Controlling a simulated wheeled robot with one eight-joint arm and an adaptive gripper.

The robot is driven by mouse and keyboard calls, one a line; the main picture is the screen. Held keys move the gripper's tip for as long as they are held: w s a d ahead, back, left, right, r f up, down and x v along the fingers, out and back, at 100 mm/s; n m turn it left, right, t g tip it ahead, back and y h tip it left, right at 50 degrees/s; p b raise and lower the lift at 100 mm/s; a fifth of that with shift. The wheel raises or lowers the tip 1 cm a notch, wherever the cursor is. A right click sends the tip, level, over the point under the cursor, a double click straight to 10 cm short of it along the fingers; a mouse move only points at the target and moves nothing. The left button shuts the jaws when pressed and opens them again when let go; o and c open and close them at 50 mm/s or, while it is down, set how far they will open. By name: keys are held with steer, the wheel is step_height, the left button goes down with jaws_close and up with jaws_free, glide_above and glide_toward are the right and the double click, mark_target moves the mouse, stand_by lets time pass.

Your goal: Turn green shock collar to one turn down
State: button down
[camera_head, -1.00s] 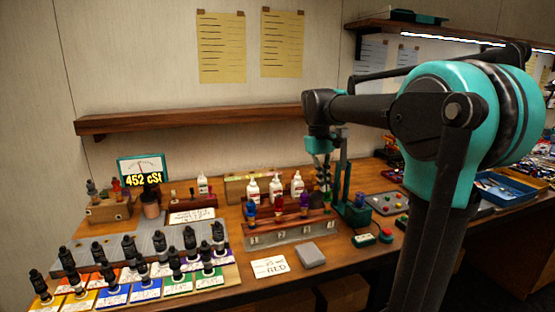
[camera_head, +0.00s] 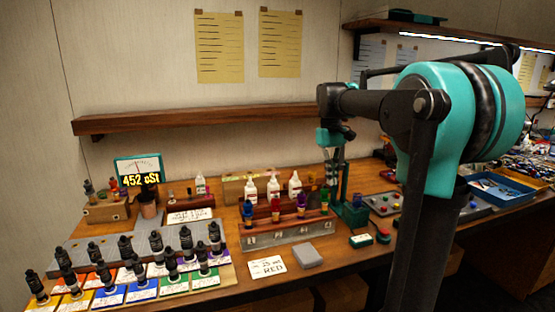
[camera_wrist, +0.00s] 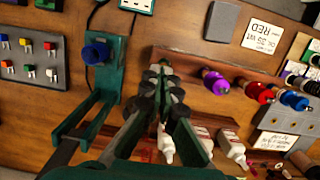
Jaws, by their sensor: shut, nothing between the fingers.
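The green shock (camera_head: 325,197) stands upright at the right end of a rack (camera_head: 268,239) that also holds purple (camera_head: 301,203), red (camera_head: 275,209) and blue (camera_head: 248,212) shocks. In the wrist view, the green shock (camera_wrist: 164,66) shows just beyond my fingertips, partly hidden by them. My gripper (camera_wrist: 165,77) is shut and empty, pointing toward the green shock. In the head view, my gripper (camera_head: 334,158) hangs above the rack's right end, apart from the green shock. The green collar's turn setting is too small to read.
A teal stand with a blue part (camera_wrist: 95,52) is close beside my gripper. White bottles (camera_head: 273,187) stand behind the rack. A grey block (camera_head: 307,255) and a card reading RED (camera_head: 267,267) lie in front.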

mark_target(325, 195)
steer(key=shift+s+d+f, duration=0.1)
steer(key=shift+s+f, duration=0.05)
steer(key=shift+f, duration=0.85)
steer(key=shift+s+d+f, duration=0.1)
steer(key=shift+s+f, duration=0.1)
steer(key=shift+f, duration=0.75)
steer(key=shift+s+f, duration=0.15)
steer(key=shift+f, duration=0.85)
steer(key=shift+w+a, duration=0.15)
steer(key=shift+w, duration=0.05)
steer(key=shift+s+a, duration=0.3)
steer(key=shift+a, duration=0.75)
steer(key=shift+s+a, duration=0.1)
steer(key=shift+s, duration=0.15)
